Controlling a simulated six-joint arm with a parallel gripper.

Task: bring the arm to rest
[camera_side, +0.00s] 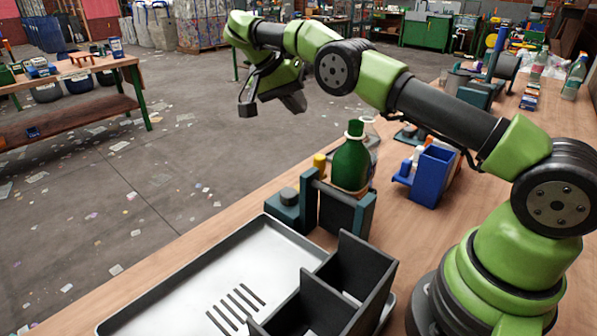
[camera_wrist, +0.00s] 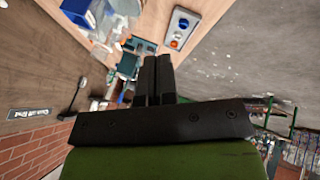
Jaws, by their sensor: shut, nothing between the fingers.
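My gripper (camera_side: 248,107) is raised in the air at the end of my green and black arm, beyond the far side of the workbench in the side view. In the wrist view its two dark fingers (camera_wrist: 158,62) lie close together, shut, with nothing seen between them. The gripper touches nothing that I can see. My arm reaches out from the right, above the bench, with its forearm bent down toward the gripper.
A green bottle (camera_side: 351,163) stands upright in a dark holder (camera_side: 340,207) below my arm. A blue bin (camera_side: 433,176) stands to its right. A metal tray (camera_side: 190,273) with a black divided box (camera_side: 335,285) is in front. Open floor (camera_side: 190,165) lies left of the bench.

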